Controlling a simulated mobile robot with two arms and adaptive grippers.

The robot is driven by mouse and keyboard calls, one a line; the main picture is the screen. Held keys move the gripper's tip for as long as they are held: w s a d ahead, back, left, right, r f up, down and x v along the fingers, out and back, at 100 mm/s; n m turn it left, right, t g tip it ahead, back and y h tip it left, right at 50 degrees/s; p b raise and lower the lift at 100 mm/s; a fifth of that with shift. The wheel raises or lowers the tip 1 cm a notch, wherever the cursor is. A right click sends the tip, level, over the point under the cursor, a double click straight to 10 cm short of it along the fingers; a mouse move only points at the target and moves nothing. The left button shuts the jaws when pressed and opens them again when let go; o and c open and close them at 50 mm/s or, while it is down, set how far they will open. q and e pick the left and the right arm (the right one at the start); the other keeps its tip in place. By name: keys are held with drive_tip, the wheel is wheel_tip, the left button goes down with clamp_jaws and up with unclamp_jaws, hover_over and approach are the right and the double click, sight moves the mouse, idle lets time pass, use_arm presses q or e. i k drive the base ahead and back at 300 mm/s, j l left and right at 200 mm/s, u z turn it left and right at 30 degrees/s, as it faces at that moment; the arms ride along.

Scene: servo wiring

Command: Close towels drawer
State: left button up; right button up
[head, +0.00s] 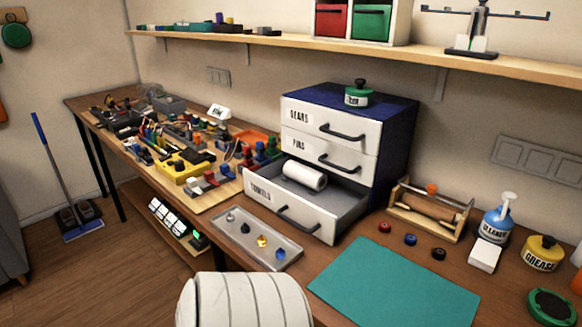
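The towels drawer (288,208) is the bottom drawer of a blue cabinet (398,128) with white fronts. It is pulled out toward the front left, and a white towel roll (305,175) lies inside it. Its dark handle (298,221) is on the front face. The gears drawer (331,125) and the pins drawer (326,158) above it are shut. A white rounded part at the bottom centre appears to be mine. Neither gripper is in view.
A grey tray (257,238) with small parts lies in front of the open drawer. A teal mat (392,285) lies to its right. A wooden holder (430,209), a cleaner bottle (496,219) and a grease jar (543,253) stand at right.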

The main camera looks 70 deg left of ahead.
sight(326, 215)
drive_tip(key=i+j+u, duration=0.1)
drive_tip(key=u, duration=1.2)
